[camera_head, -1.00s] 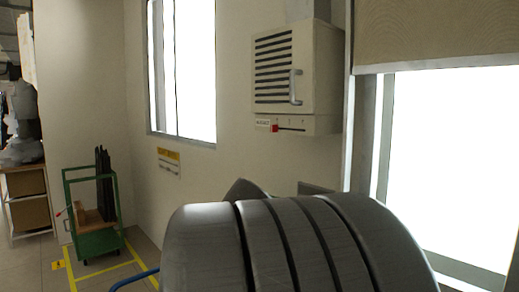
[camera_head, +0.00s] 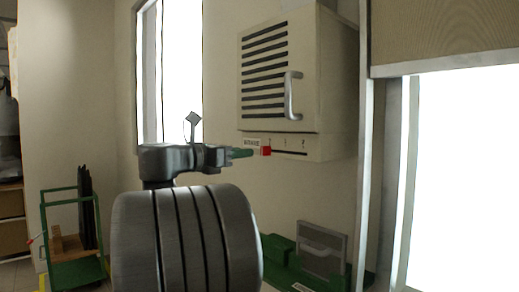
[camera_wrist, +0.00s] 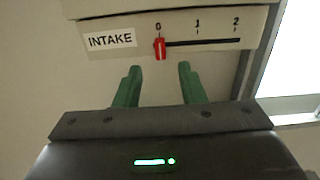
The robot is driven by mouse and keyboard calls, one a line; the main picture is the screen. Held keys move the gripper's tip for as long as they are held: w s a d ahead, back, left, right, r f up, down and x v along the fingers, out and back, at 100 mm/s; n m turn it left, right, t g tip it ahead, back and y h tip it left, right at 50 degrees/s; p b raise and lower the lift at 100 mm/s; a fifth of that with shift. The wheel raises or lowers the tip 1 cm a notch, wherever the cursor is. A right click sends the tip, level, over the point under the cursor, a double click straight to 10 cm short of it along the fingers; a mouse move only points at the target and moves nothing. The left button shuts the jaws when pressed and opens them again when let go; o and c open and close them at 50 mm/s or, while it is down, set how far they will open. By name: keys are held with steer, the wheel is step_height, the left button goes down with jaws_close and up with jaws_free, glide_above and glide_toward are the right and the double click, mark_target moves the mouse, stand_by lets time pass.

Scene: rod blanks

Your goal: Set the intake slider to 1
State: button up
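The intake slider's red knob (camera_wrist: 160,49) sits under the 0 mark at the left end of a dark horizontal slot (camera_wrist: 205,42). Marks 1 and 2 are to its right, and an INTAKE label (camera_wrist: 110,39) is to its left. In the head view the knob (camera_head: 266,151) is on the lower front of the beige vented wall unit (camera_head: 330,70). My gripper (camera_wrist: 158,76) is open and empty, its two green fingers apart, just short of the knob, which lies between them in the wrist view. In the head view the fingertips (camera_head: 245,153) are close to the knob; contact cannot be told.
The wall unit has a handle (camera_head: 293,95) above the slider. A window frame (camera_head: 385,180) stands at the right. Below are a green object with a grey framed panel (camera_head: 321,250). A green cart (camera_head: 70,240) with dark rods stands at the lower left.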

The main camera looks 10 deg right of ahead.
mark_target(263, 150)
steer(key=p+x, duration=0.1)
steer(key=x, duration=0.7)
steer(key=shift+d, duration=0.1)
jaws_close()
